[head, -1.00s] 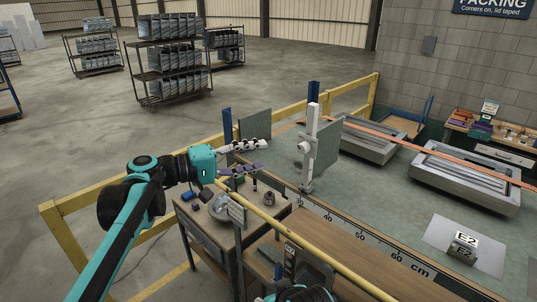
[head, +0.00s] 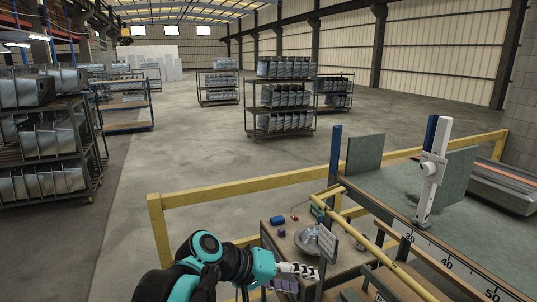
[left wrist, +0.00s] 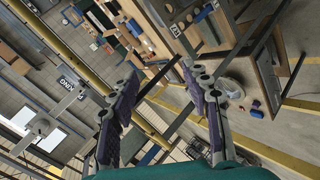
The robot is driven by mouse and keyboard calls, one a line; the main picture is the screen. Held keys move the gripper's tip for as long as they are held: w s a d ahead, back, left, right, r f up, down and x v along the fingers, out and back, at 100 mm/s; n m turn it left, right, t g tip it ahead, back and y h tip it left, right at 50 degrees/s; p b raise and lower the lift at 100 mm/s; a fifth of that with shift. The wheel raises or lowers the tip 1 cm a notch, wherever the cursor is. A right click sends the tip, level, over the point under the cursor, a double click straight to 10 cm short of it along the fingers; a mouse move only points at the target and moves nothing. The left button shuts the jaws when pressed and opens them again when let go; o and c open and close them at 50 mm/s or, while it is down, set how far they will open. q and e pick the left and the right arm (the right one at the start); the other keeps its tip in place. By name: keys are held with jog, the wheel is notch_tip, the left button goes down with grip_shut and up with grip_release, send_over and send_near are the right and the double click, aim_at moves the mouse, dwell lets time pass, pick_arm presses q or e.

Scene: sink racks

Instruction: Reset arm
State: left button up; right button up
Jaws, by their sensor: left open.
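My left gripper (head: 311,279) is at the bottom centre of the head view, its pale and purple-padded fingers pointing right beside the small side table. In the left wrist view the left gripper (left wrist: 163,72) has its two fingers wide apart with nothing between them. My teal and black left arm comes in from the bottom left. My right gripper is not in view.
The side table (head: 275,241) carries a metal bowl (head: 308,238) and a blue block (head: 277,221). A yellow rail (head: 240,187) runs behind it. The bench ruler (head: 445,262) and a white post (head: 432,175) stand right. Shelf racks (head: 280,108) stand farther back on open floor.

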pick_arm(q)
jog(key=s+a+f+t+y+b, duration=0.1)
jog(key=s+a+f+y+b, duration=0.2)
jog(key=a+f, duration=0.5)
jog(key=s+a+f+t+y+b, duration=0.1)
jog(key=s+a+f+y+b, duration=0.2)
jog(key=f, duration=1.1)
jog(key=s+a+f+t+y+b, duration=0.1)
jog(key=s+a+f+y+b, duration=0.3)
jog(key=a+f+b, duration=0.5)
jog(key=s+a+f, duration=0.2)
jog(key=a+f, duration=0.1)
jog(key=a, duration=0.1)
jog(key=shift+s+a+n, duration=0.2)
jog(key=shift+a+n, duration=0.1)
jog(key=shift+a, duration=0.1)
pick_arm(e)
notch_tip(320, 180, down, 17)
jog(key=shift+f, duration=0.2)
